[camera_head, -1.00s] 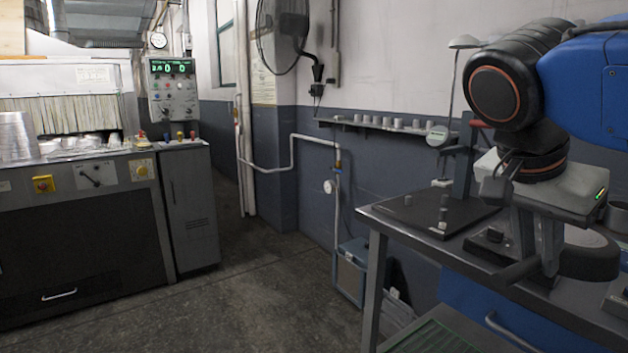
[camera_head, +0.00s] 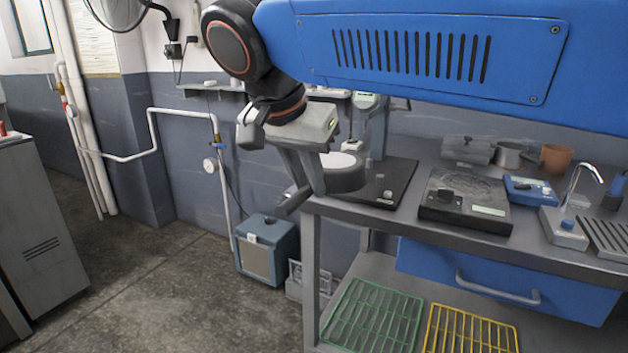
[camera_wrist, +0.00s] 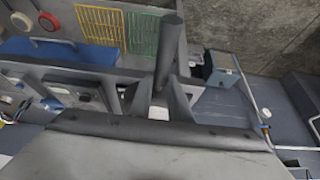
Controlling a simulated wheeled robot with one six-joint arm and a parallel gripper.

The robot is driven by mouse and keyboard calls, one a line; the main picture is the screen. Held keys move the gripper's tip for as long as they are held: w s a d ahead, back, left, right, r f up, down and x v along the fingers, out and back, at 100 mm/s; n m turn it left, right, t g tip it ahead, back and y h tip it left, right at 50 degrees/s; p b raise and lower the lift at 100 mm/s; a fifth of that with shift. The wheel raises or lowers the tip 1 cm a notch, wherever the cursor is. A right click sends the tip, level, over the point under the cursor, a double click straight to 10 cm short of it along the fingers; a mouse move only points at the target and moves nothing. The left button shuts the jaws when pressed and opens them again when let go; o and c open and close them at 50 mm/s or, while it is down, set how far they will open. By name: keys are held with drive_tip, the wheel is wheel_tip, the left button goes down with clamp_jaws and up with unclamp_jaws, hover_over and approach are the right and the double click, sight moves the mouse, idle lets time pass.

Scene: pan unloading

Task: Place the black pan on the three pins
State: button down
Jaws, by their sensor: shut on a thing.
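The black pan (camera_head: 346,182) hangs level at the left end of the worktable, with a pale round patch showing at its top. My gripper (camera_head: 306,186) is shut on its handle (camera_head: 291,202), which sticks out to the lower left. In the wrist view the dark handle (camera_wrist: 170,45) stands between the two fingers. The pan overlaps the black plate (camera_head: 402,180) that bears the pins. One pin (camera_head: 388,197) shows just right of the pan. The pan may hide other pins, and I cannot tell its height above the plate.
A black device (camera_head: 465,205) stands right of the plate on the worktable (camera_head: 425,222). A stand with a gauge (camera_head: 375,120) rises behind the pan. Farther right are a small pot (camera_head: 508,155) and a brown cup (camera_head: 556,158). Green and yellow racks (camera_head: 375,315) lie below.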

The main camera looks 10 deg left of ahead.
drive_tip(key=shift+w+d+f, duration=0.3)
drive_tip(key=shift+w+f, duration=0.05)
drive_tip(key=shift+w, duration=0.35)
drive_tip(key=shift+w+d+f, duration=0.25)
drive_tip(key=shift+w+f, duration=0.15)
drive_tip(key=shift+w, duration=0.3)
drive_tip(key=shift+w+d+f, duration=0.3)
drive_tip(key=shift+w+f, duration=0.05)
drive_tip(key=shift+w, duration=0.35)
drive_tip(key=shift+w+d, duration=0.85)
drive_tip(key=shift+w, duration=1.5)
drive_tip(key=shift+w+d, duration=0.85)
drive_tip(key=shift+w, duration=1.5)
drive_tip(key=shift+w+d, duration=0.85)
drive_tip(key=shift+w, duration=1.5)
drive_tip(key=shift+f, duration=0.8)
drive_tip(key=shift+f, duration=0.2)
drive_tip(key=c, duration=1.6)
unclamp_jaws()
